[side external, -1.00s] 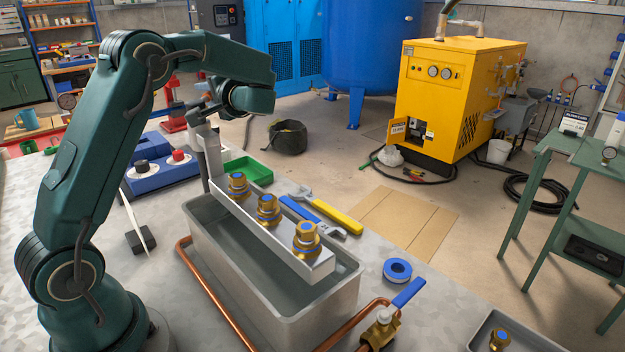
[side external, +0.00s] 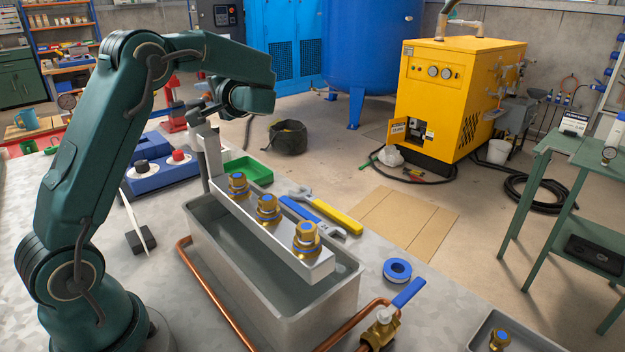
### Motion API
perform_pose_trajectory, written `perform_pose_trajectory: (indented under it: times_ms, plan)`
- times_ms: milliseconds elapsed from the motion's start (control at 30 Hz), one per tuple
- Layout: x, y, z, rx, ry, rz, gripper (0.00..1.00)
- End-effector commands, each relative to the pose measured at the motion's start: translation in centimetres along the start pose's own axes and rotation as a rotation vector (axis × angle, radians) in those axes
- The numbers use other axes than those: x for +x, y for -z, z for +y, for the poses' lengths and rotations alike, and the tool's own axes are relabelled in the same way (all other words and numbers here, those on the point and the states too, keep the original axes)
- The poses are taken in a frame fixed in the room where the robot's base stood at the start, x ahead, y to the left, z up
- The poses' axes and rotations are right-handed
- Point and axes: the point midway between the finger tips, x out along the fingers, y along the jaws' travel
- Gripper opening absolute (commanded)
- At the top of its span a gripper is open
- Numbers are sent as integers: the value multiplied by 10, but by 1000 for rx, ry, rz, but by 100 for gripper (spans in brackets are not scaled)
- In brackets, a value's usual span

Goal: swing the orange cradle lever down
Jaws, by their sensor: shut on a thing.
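My gripper (side external: 200,106) is at the top of the silver upright post (side external: 211,155), at the far left end of the cradle bar. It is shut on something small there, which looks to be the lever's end. The silver cradle bar (side external: 262,232) lies above the grey open tank (side external: 300,325) and carries brass valves (side external: 268,209) with blue tops, standing upright in a row.
A green tray (side external: 248,172), a wrench (side external: 325,222), a yellow-handled tool (side external: 338,217) and a blue tape roll (side external: 397,271) lie beyond the tank. A copper pipe (side external: 225,312) and blue-handled valve (side external: 385,322) run along the near side. A blue button box (side external: 162,165) stands left.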

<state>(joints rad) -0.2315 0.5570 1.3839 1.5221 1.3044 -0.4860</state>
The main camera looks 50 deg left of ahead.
Motion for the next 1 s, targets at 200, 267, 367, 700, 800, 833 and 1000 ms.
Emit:
perform_pose_trajectory:
  times_ms: [200, 267, 367, 700, 800, 833, 1000]
  plan:
    - [-1, -1, -1, -3, 1, -8, 0]
    - [0, -1, 0, -5, 2, -18, 0]
    - [2, -4, -1, -9, 7, -49, 0]
    - [12, -25, -5, -43, 38, -280, 0]
    - [14, -35, -6, -56, 50, -373, 0]
    - [15, -38, -6, -60, 54, -401, 0]
    - [16, -52, -8, -78, 72, -533, 0]
